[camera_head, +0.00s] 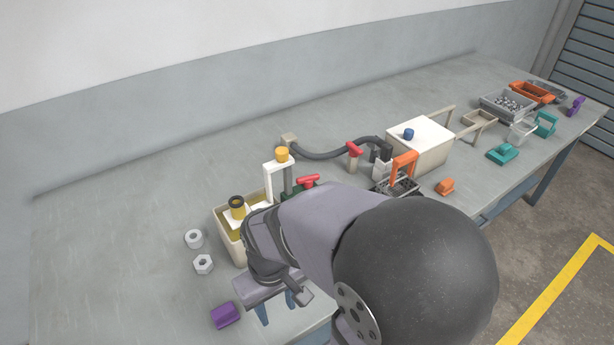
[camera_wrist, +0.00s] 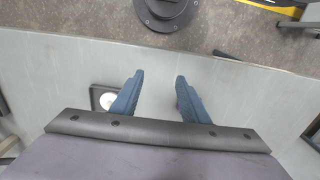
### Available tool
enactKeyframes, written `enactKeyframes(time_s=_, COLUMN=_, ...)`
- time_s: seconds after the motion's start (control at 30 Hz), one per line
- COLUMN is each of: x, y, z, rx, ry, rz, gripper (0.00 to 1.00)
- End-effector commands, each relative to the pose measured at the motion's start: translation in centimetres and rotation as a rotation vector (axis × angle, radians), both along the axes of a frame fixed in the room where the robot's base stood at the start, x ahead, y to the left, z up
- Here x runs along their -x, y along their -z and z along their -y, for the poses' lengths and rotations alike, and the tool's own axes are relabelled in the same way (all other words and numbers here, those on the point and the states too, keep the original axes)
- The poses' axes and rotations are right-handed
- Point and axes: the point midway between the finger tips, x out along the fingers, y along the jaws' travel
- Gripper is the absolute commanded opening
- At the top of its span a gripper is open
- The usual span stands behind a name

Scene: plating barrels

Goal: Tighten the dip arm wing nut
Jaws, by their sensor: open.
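My gripper (camera_head: 277,306) is low over the front edge of the bench, partly hidden by my arm in the head view. In the wrist view my gripper (camera_wrist: 159,73) shows two blue fingers spread apart with nothing between them. A white upright arm with a yellow cap (camera_head: 282,154) stands behind a cream tank (camera_head: 221,226) of yellowish liquid. A red T-shaped handle (camera_head: 307,181) is just right of it, its lower part hidden by my arm. A second red T-shaped handle (camera_head: 354,148) stands farther right. I cannot tell which part is the wing nut.
A dark hose (camera_head: 330,155) runs behind. A white box (camera_head: 421,135), an orange handle (camera_head: 403,165) and several trays fill the right. The bench's far left is clear.

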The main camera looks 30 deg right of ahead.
Motion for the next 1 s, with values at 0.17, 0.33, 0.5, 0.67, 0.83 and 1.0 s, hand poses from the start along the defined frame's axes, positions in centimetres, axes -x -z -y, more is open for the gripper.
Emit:
enactKeyframes(time_s=0.17, x=-2.4, y=-1.8, z=0.3, rx=-0.005, ry=-0.048, rz=0.011, gripper=0.41)
enactKeyframes(time_s=0.33, x=-7.7, y=-5.5, z=1.4, rx=-0.014, ry=-0.172, rz=0.037, gripper=0.41)
enactKeyframes(time_s=0.5, x=-14.3, y=-10.0, z=3.4, rx=-0.023, ry=-0.349, rz=0.074, gripper=0.41)
enactKeyframes(time_s=0.67, x=-20.1, y=-14.0, z=6.0, rx=-0.020, ry=-0.526, rz=0.114, gripper=0.41)
enactKeyframes(time_s=0.83, x=-24.6, y=-16.8, z=8.9, rx=-0.017, ry=-0.689, rz=0.148, gripper=0.41)
enactKeyframes(time_s=1.0, x=-28.1, y=-18.7, z=12.5, rx=-0.022, ry=-0.844, rz=0.175, gripper=0.41)
